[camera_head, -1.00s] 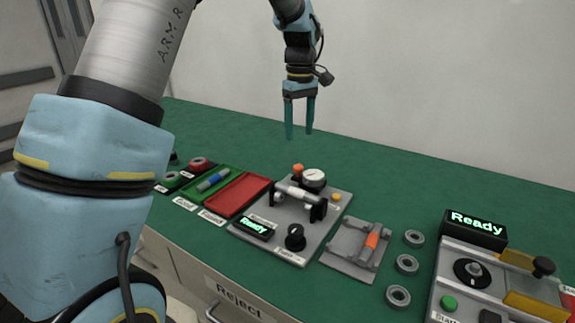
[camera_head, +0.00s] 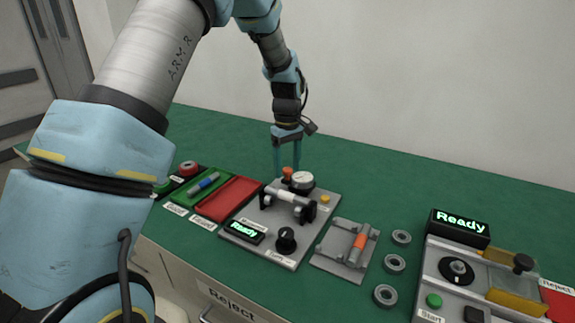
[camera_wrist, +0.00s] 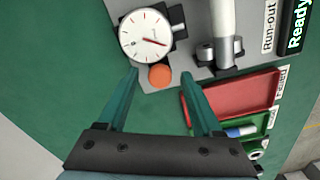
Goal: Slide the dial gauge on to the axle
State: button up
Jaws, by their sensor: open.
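The dial gauge (camera_head: 302,180) has a round white face and stands at the back of the grey run-out plate (camera_head: 262,246). It also shows in the wrist view (camera_wrist: 146,36), with a red needle and an orange knob (camera_wrist: 160,76) beside it. The axle (camera_head: 291,196) is a silver rod held between black supports in front of the gauge; its thick part also shows in the wrist view (camera_wrist: 223,20). My gripper (camera_head: 287,172) is open and empty, pointing down just behind the gauge. In the wrist view the fingertips are apart, close to the orange knob, not touching the gauge face.
A red tray (camera_head: 222,212) and a green tray with a blue-banded shaft (camera_head: 204,184) lie left of the plate. A grey cradle with an orange-banded shaft (camera_head: 360,242), several rings (camera_head: 394,263) and a "Ready" station (camera_head: 460,222) lie right. The back table is clear.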

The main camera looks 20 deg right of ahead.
jog(key=shift+c, duration=0.2)
grip_shut()
dwell(1.1)
